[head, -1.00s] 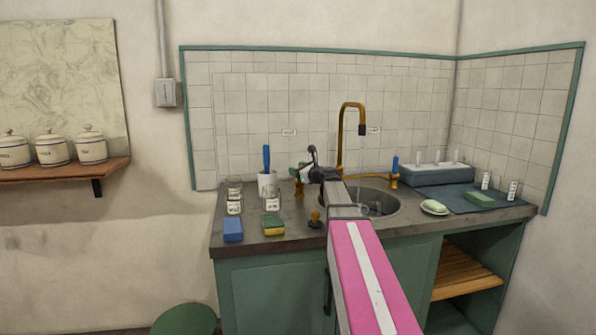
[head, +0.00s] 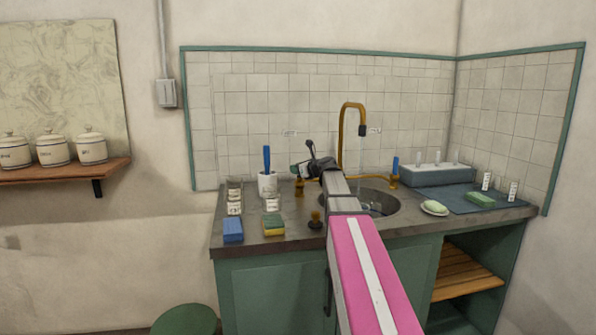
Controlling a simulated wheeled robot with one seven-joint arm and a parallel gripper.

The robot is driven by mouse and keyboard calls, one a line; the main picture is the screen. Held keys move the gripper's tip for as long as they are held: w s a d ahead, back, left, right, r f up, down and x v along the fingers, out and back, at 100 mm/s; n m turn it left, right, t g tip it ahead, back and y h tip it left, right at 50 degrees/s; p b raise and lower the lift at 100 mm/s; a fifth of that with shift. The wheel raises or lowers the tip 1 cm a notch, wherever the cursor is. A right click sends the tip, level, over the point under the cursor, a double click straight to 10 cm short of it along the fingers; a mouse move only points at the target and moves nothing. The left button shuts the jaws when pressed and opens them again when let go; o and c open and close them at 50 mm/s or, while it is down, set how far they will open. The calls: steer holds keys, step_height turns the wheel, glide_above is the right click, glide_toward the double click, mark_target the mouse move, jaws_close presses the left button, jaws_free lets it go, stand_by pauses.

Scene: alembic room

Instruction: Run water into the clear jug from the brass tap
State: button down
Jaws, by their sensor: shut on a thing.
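The brass tap (head: 342,140) rises behind the sink (head: 395,203), its dark spout tip hanging over the basin. My gripper (head: 303,169) is left of the spout, shut at the tap's left handle, a small dark-green lever above a brass base (head: 299,188). The grip itself is small and partly hidden. The right handle (head: 395,166) has an upright blue lever.
Left on the counter are a white cup with a blue-handled brush (head: 267,184), glass jars, a blue sponge (head: 232,229), a yellow-green sponge (head: 273,225) and a dark stopper (head: 316,220). Right are a soap dish (head: 434,208), a mat (head: 495,192) and a grey rack (head: 437,175).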

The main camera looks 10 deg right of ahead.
steer(key=shift+w+m+g+h, duration=0.3)
steer(key=shift+w+m+g, duration=0.2)
steer(key=shift+w+g, duration=0.4)
steer(key=shift+s, duration=0.15)
steer(key=c, duration=0.9)
jaws_free()
steer(key=shift+f, duration=0.1)
steer(key=v, duration=1)
steer(key=shift+s+d+r, duration=0.15)
steer(key=shift+s+r, duration=0.05)
steer(key=shift+s, duration=0.15)
steer(key=shift+s, duration=0.1)
